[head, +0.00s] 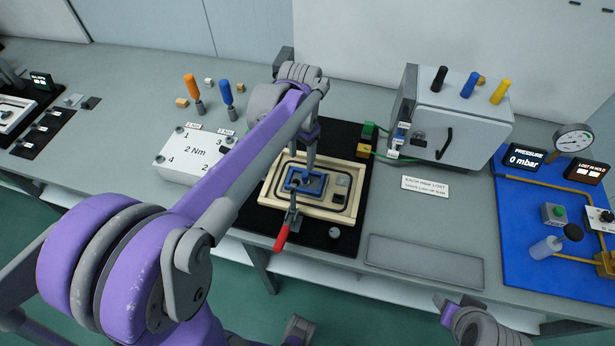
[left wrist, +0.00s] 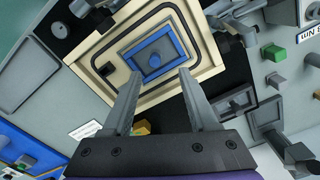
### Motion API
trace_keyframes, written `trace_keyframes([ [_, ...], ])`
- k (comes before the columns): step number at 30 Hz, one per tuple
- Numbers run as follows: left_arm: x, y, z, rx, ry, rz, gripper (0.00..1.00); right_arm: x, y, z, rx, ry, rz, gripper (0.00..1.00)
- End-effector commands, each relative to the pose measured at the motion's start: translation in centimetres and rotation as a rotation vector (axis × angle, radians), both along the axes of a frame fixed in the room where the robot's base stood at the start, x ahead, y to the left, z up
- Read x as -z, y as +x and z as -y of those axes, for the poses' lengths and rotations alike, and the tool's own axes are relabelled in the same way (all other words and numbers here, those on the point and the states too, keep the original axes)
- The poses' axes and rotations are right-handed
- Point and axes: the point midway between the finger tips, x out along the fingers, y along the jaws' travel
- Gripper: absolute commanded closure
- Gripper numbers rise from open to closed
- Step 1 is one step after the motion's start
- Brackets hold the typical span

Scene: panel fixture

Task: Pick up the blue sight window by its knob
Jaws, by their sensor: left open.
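The blue sight window (head: 305,181) sits in the cream panel (head: 281,202) on a black mat. The left wrist view shows its blue frame (left wrist: 172,46), grey inner face and round blue knob (left wrist: 154,61). My left gripper (head: 309,166) points down over the far part of the window. In the left wrist view its two grey fingers (left wrist: 158,74) are open, with nothing between them, and the knob shows just beyond the gap between the tips. Whether the tips touch the window is unclear. Only part of my right arm shows at the lower right.
A red-handled clamp (head: 287,226) stands at the panel's near edge. A green block (head: 369,130) and a yellow block (head: 363,150) lie beyond its right side. A grey box (head: 458,120) stands behind right, a white torque plate (head: 187,152) left. A grey tray (head: 425,262) lies front right.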

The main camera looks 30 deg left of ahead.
Motion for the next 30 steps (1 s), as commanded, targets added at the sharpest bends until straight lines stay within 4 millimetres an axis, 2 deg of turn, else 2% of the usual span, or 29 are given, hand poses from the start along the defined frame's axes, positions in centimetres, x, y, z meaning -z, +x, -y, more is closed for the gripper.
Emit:
trace_keyframes([
  [3,2.0,0.0,0.0,0.000,0.000,0.000,0.40,0.3,-0.1,0.0,0.000,0.000,-0.001,0.50],
  [11,4.1,0.0,0.3,-0.001,0.000,0.001,0.40,0.3,-0.1,0.0,0.000,0.000,-0.002,0.50],
  [19,7.8,0.0,0.8,-0.001,0.001,0.001,0.40,0.5,-0.1,0.0,0.000,0.000,-0.002,0.50],
  [28,8.3,0.0,0.8,-0.001,0.001,0.001,0.40,0.5,-0.1,0.0,0.000,0.000,-0.002,0.50],
  [30,8.3,0.0,0.8,-0.001,0.001,0.001,0.53,0.5,-0.1,0.0,0.000,0.000,-0.002,0.50],
])
